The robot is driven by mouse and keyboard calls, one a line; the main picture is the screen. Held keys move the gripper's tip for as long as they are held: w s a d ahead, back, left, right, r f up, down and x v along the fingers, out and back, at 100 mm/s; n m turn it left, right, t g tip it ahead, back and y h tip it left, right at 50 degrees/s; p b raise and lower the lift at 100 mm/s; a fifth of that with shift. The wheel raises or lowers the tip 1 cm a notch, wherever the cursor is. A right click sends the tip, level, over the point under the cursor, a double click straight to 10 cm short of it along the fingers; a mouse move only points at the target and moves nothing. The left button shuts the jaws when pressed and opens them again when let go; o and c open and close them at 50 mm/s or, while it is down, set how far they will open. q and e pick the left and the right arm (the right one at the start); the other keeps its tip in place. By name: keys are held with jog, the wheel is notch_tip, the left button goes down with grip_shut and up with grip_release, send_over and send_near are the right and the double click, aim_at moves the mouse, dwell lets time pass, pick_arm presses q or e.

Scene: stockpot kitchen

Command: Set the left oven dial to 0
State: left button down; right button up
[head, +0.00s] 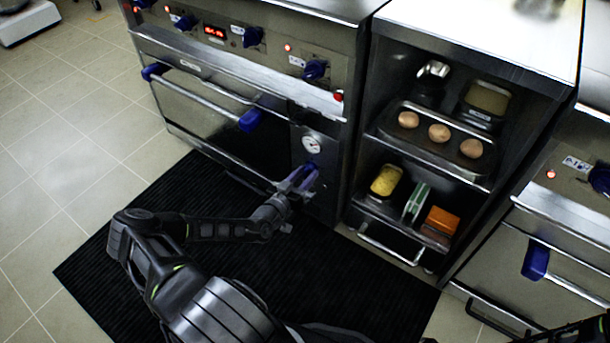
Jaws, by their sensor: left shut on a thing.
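The left oven (215,110) is a steel unit with a round white gauge (312,144) on its lower right panel. Just below the gauge is a blue dial (311,173), mostly covered by my left gripper (302,180). My left gripper reaches in from the left and is shut on this dial. The dial's marks and pointer are too small and hidden to read. My right gripper is not in view.
Blue knobs (315,70) and a red display (214,31) line the oven's upper panel. A blue-ended handle (250,120) sticks out above my gripper. An open shelf with a tray of eggs (439,133) stands to the right. A black mat (110,270) covers the floor.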

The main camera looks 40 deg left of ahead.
pick_arm(q)
jog(key=c, duration=0.9)
grip_release()
jog(key=s, duration=0.2)
jog(key=s+p, duration=0.1)
jog(key=s, duration=0.2)
jog(key=s+p, duration=0.1)
jog(key=s, duration=0.1)
jog(key=shift+s+d+r, duration=0.35)
jog(key=shift+s, duration=0.05)
